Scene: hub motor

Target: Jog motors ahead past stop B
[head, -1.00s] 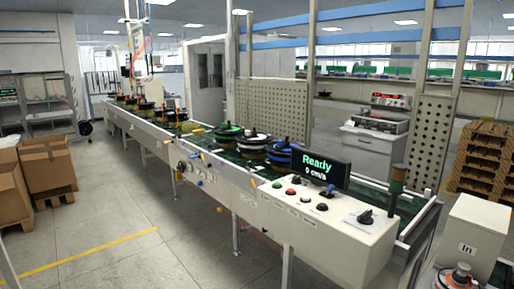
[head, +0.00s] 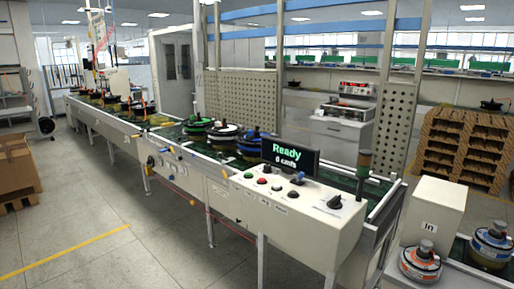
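The conveyor line (head: 190,152) runs from the front right to the far left. Several hub motors ride on it, among them a green-topped motor (head: 197,123), a white-topped motor (head: 223,129) and a blue-topped motor (head: 252,141). More motors stand at the far left end. The control box (head: 290,207) at the near end carries buttons, a blue-topped lever (head: 298,178) and a black rotary knob (head: 335,201). Its display (head: 290,157) reads "Ready" and "0 cm/s". I cannot make out which stop is B. Neither gripper is in view.
At right, a white box marked "In" (head: 428,212) stands beside an orange-topped motor (head: 420,262) and another blue-topped motor (head: 492,245). Wooden pallets (head: 455,150) stack behind. Cardboard boxes (head: 15,170) stand at left. The floor before the line is clear.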

